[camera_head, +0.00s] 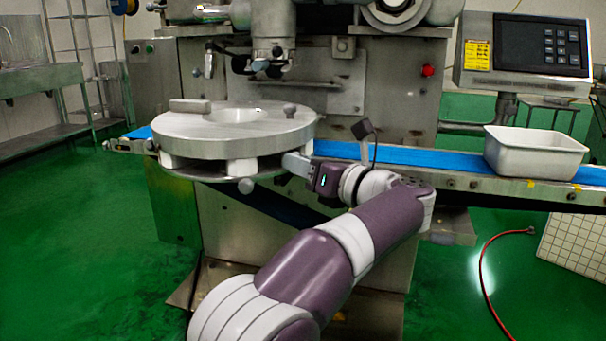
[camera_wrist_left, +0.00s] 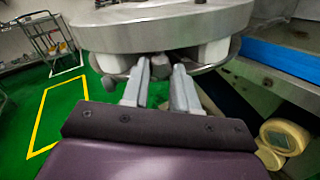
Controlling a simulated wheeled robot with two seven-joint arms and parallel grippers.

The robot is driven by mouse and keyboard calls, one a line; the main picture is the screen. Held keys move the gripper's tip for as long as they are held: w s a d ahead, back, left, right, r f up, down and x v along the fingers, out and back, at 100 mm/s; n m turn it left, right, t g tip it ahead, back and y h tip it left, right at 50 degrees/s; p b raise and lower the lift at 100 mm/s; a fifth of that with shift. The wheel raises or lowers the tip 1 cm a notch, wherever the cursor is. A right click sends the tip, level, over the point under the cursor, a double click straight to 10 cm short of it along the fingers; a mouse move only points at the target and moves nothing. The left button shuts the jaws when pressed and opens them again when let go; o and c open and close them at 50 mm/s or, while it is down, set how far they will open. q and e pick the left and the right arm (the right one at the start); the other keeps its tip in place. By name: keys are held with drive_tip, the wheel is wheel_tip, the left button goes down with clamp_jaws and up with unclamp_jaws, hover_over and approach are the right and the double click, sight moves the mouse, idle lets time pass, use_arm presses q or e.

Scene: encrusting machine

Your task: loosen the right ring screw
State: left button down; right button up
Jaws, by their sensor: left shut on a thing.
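The round metal ring (camera_head: 235,130) sits at the front of the machine, raised on white blocks. My left gripper (camera_head: 292,163) reaches under its right side from the front right. In the left wrist view my left gripper (camera_wrist_left: 160,80) has its two fingers on either side of a grey screw knob (camera_wrist_left: 158,70) below the ring rim (camera_wrist_left: 165,28), shut on this right ring screw. In the head view that screw is hidden by the fingers and the ring. Another screw knob (camera_head: 245,186) shows under the ring's front. My right gripper is not in view.
A blue conveyor belt (camera_head: 400,157) runs to the right behind my left arm, with a white bin (camera_head: 535,150) on it. A control panel (camera_head: 525,48) stands above the belt. A red hose (camera_head: 485,270) lies on the green floor at right.

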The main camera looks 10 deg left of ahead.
use_arm(q)
drive_tip(key=shift+f, duration=0.15)
drive_tip(key=c, duration=0.9)
unclamp_jaws()
drive_tip(key=shift+o, duration=0.2)
drive_tip(key=shift+d, duration=0.1)
drive_tip(key=p+v, duration=0.3)
drive_tip(key=v, duration=0.9)
drive_tip(key=shift+d+p, duration=0.3)
drive_tip(key=shift+s, duration=0.15)
